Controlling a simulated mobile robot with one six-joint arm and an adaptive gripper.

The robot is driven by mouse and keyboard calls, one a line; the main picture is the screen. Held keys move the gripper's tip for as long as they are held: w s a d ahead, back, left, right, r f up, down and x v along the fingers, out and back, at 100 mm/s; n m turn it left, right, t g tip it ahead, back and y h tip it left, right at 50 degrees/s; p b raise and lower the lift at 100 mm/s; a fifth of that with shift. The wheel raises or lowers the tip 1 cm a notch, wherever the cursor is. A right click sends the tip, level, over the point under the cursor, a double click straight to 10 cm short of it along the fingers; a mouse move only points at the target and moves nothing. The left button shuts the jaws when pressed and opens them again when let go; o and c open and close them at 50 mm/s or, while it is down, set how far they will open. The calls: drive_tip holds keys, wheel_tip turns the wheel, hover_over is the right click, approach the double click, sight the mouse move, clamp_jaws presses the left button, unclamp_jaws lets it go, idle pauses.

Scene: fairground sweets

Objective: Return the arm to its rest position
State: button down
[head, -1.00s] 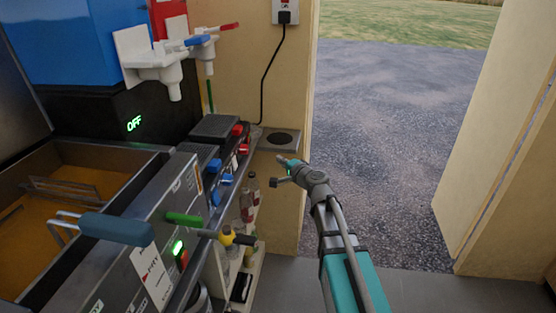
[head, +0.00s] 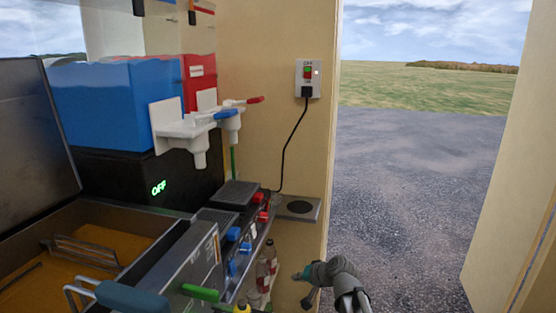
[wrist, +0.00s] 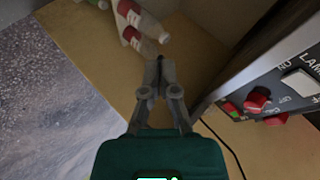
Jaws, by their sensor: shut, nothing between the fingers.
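My gripper (head: 297,276) is low in the head view, just right of the bottles beside the counter and in front of the wooden wall. My arm comes up to it from the bottom edge. In the wrist view my gripper (wrist: 160,64) has its fingers together, with nothing between them. Bottles with red labels (wrist: 140,22) lie beyond the fingertips in that view, apart from them as far as I can tell.
The counter's control panel with red and blue knobs (head: 232,234) is left of my gripper; red knobs (wrist: 257,100) show in the wrist view. A fryer basket handle (head: 130,298) juts at lower left. A wall switch (head: 308,78) has a hanging cable. The doorway on the right is open.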

drive_tip(key=s+d+f+n+g+h, duration=0.25)
drive_tip(key=s+d+f+h, duration=0.2)
drive_tip(key=s, duration=0.35)
drive_tip(key=s+d+f+n+g+h, duration=0.1)
drive_tip(key=s+d+f+g+h, duration=0.25)
drive_tip(key=s+d, duration=0.3)
wheel_tip(320, 180, up, 24)
drive_tip(key=s+g+p, duration=0.1)
drive_tip(key=p, duration=2.2)
drive_tip(key=shift+f+m, duration=0.15)
drive_tip(key=shift+m, duration=0.2)
